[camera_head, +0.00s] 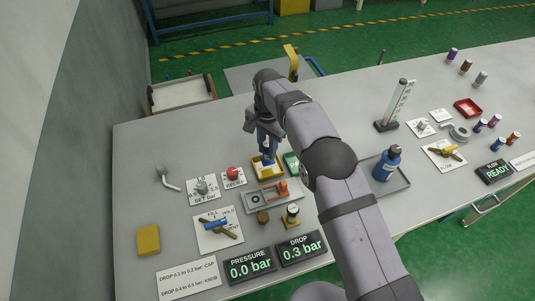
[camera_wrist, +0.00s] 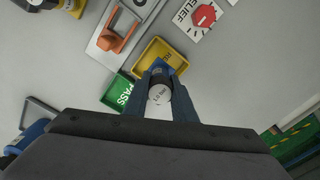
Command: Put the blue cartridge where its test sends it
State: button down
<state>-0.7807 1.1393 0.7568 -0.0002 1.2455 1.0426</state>
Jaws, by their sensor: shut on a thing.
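My gripper (camera_head: 267,150) is shut on the blue cartridge, pointing down over the yellow tray (camera_head: 262,176). In the wrist view the cartridge's white end (camera_wrist: 159,97) carries small print that looks like "1.0 bar", and its blue part (camera_wrist: 160,68) lies at the near edge of the yellow tray (camera_wrist: 150,51). I cannot tell whether the cartridge touches the tray floor. The green tray (camera_wrist: 117,92), marked PASS, is beside the yellow one and partly hidden by my arm in the head view. The DROP display (camera_head: 300,248) reads 0.3 bar; the PRESSURE display (camera_head: 250,266) reads 0.0 bar.
An orange clamp fixture (camera_head: 272,197) and a yellow-black post (camera_head: 291,215) stand in front of the trays. The red RELIEF button (camera_head: 233,173) and fill valve (camera_head: 220,227) are left. A blue bottle (camera_head: 387,164) stands right. Signs give DROP ranges for CAP and KNOB.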

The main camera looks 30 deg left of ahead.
jog(key=shift+f+p, duration=0.6)
jog(key=shift+f, duration=1.3)
jog(key=shift+f, duration=0.15)
jog(key=c, duration=1.5)
grip_release()
jog(key=shift+o, duration=0.2)
notch_tip(320, 180, up, 11)
jog(key=b, duration=0.2)
jog(key=shift+b, duration=0.3)
jog(key=shift+r, duration=0.7)
jog(key=shift+d, duration=0.1)
